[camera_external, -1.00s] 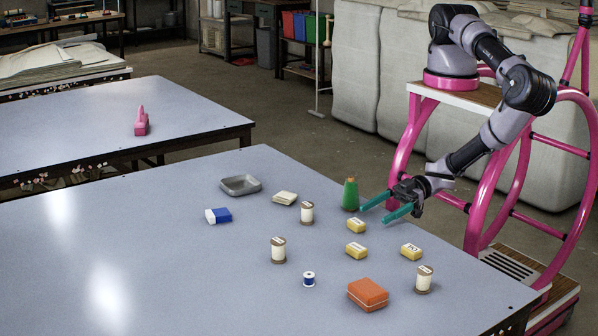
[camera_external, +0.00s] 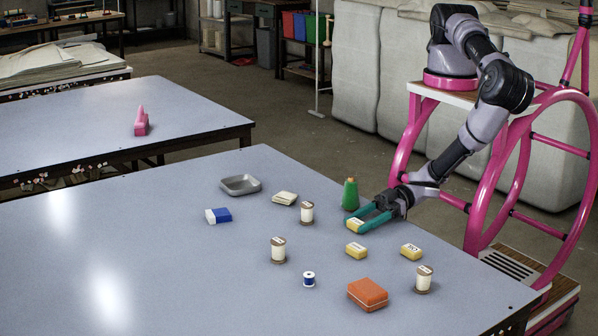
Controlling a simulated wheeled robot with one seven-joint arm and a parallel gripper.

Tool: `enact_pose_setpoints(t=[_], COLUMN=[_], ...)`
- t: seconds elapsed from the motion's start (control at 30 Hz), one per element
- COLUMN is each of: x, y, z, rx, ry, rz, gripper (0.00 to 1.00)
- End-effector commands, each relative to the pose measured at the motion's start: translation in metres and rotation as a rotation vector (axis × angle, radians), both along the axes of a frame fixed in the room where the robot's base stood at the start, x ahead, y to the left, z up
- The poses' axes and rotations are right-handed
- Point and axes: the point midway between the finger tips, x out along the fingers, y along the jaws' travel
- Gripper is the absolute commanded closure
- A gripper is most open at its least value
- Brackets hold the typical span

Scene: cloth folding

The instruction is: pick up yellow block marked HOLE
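Three small yellow blocks with labels on top lie on the table. The far yellow block (camera_external: 355,225) sits between the teal fingers of my gripper (camera_external: 354,219), which are low over the table and apart, one on each side of it. I cannot tell whether the fingers touch it. The middle yellow block (camera_external: 356,250) and the right yellow block (camera_external: 411,251) lie free, nearer the front. The labels are too small to read, so I cannot tell which block is marked HOLE.
A green spool (camera_external: 350,193) stands close behind my gripper. White spools stand at the left (camera_external: 278,250), behind (camera_external: 307,212) and at the right (camera_external: 424,279). The table's left side (camera_external: 150,270) is clear.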

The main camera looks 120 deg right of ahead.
Motion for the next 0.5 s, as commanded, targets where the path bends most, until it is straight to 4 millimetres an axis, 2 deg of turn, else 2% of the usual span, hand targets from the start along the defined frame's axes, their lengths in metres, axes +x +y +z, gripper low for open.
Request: enact_pose_setpoints(t=[0.03,0.07,0.33,0.5], x=[0.0,0.0,0.0,0.0], y=[0.0,0.0,0.0,0.001], z=[0.0,0.0,0.003,0.027], rx=[0.0,0.0,0.0,-0.001], ry=[0.0,0.0,0.0,-0.002], rz=[0.0,0.0,0.0,0.001], gripper=[0.91,0.96,0.96,0.96])
